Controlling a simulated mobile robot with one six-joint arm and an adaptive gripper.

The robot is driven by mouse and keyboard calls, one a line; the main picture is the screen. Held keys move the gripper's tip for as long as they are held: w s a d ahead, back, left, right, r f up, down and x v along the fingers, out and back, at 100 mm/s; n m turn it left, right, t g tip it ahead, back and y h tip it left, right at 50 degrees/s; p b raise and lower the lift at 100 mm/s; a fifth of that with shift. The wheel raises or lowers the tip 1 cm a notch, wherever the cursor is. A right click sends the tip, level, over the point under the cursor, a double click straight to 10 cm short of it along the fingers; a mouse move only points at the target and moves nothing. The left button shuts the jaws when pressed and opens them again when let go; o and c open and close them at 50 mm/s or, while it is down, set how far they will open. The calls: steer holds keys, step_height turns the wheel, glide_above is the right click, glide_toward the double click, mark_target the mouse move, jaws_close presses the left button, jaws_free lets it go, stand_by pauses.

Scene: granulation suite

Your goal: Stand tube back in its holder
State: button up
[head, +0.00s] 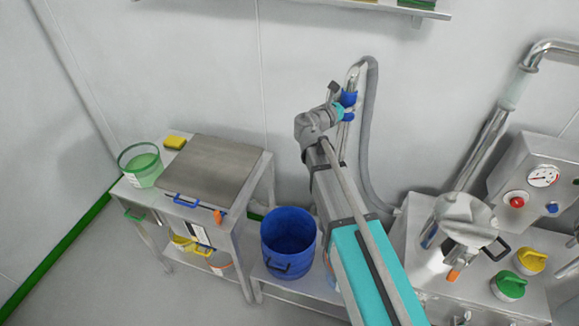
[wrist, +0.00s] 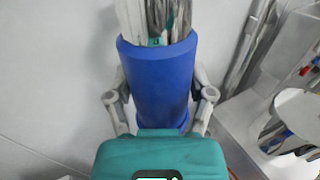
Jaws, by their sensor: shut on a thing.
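The tube (head: 352,76) is a metal pipe, bent over at the top, with a grey hose (head: 371,130) hanging from it down along the wall. Its thick blue sleeve (wrist: 155,85) fills the middle of the wrist view, with grey and silver lengths rising from its top. My gripper (head: 346,106) is shut on this sleeve, its fingers on both sides of it (wrist: 160,98). The tube is held roughly upright, near the back wall. I cannot make out the holder for certain.
A blue bucket (head: 283,262) stands on a low metal shelf (head: 312,285). Left is a steel table (head: 205,170) with a green-rimmed tub (head: 141,166) and a yellow sponge (head: 175,142). Right is a machine with a gauge (head: 543,176), a thick pipe (head: 490,140) and green and yellow knobs.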

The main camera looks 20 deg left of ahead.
mark_target(341, 150)
steer(key=s+a+f+n+y+b, duration=0.1)
steer(key=s+a+f+b, duration=0.3)
steer(key=f+b, duration=0.3)
steer(key=s+a+f+n+t+y+b, duration=0.1)
steer(key=s+a+f+y+b, duration=0.1)
steer(key=s+a+f+b, duration=0.2)
steer(key=s+a+f+n+y+b, duration=0.1)
steer(key=s+a+f+y+b, duration=0.1)
steer(key=s+a+f+b, duration=0.2)
steer(key=shift+a+f+n+t+b, duration=0.35)
steer(key=shift+a+f+b, duration=1.35)
steer(key=shift+f+b, duration=1.15)
steer(key=shift+w+d, duration=0.1)
steer(key=shift+d, duration=0.05)
